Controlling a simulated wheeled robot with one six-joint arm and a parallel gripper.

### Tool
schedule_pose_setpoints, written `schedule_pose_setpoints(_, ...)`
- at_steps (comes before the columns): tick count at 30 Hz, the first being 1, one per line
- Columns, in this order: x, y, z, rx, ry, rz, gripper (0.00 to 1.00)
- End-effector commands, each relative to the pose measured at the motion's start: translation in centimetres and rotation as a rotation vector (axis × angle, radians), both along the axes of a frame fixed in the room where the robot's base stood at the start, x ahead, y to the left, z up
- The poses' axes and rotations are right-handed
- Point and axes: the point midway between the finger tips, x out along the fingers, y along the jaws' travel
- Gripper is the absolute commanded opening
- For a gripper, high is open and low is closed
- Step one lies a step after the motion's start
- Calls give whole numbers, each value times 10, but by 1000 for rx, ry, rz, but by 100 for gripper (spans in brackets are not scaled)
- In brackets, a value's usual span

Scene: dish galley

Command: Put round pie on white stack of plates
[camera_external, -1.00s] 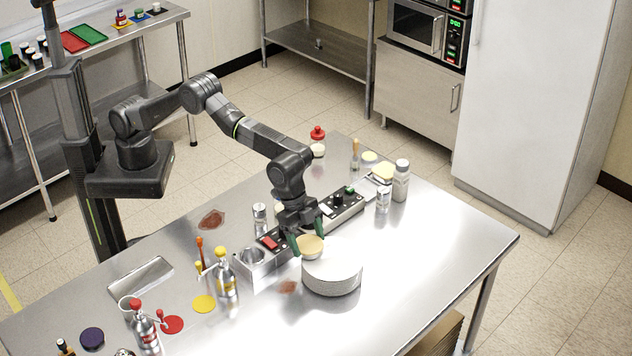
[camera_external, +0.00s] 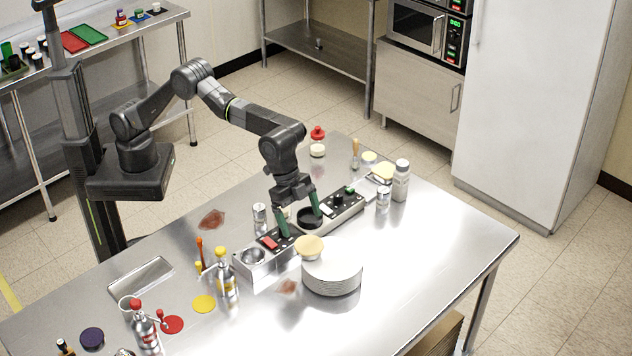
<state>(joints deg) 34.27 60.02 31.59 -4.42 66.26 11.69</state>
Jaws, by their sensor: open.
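The round pie (camera_external: 309,246), tan and disc-shaped, rests on the back-left part of the white stack of plates (camera_external: 333,277), near its rim. It looks slightly tilted or overhanging; I cannot tell exactly. The stack stands on the steel table, right of the middle. My gripper (camera_external: 301,226) is open and empty, with its green fingers spread above the condiment rail, behind and apart from the pie.
The condiment rail (camera_external: 262,262) with cups and small items runs just behind the stack. Bottles (camera_external: 225,275) stand to the left, and shakers (camera_external: 401,181) stand at the back right. The table (camera_external: 430,262) is clear right of the stack.

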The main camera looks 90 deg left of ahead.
Motion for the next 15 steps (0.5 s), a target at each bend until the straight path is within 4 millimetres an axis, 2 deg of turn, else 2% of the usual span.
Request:
schedule_pose_setpoints(3,-6,7,22,-1,-3,0,94)
schedule_pose_setpoints(6,-10,10,35,-1,-1,0,94)
schedule_pose_setpoints(15,-14,14,47,1,1,0,94)
